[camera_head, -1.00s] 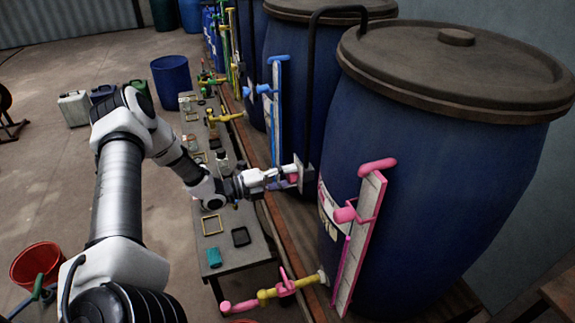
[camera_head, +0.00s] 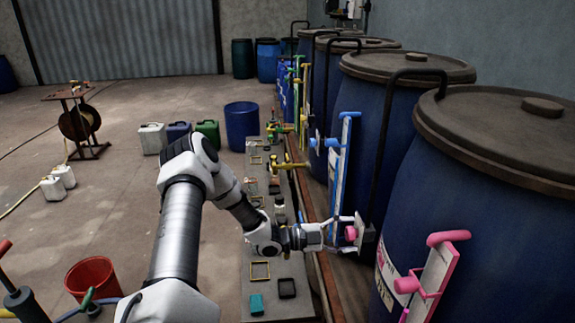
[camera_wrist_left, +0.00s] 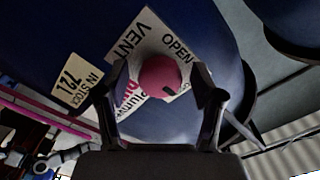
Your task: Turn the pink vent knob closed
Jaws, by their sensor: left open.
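The pink vent knob (camera_wrist_left: 160,77) shows in the left wrist view as a round knob with a dark mark on its lower right edge. It sits on a white label plate (camera_wrist_left: 138,43) reading VENT and OPEN, on the blue vat. My left gripper (camera_wrist_left: 163,95) is open, with one finger on each side of the knob. I cannot tell whether the fingers touch it. In the head view the knob (camera_head: 351,233) shows between the fingertips of my left gripper (camera_head: 350,232), beside the nearest vat (camera_head: 480,215). My right gripper is not in view.
A pink-fitted sight gauge (camera_head: 432,285) stands on the nearest vat's front, right of my left gripper. A blue gauge (camera_head: 341,165) stands behind. A narrow bench (camera_head: 285,262) with small items runs below my arm. A red bucket (camera_head: 93,280) stands on the floor at left.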

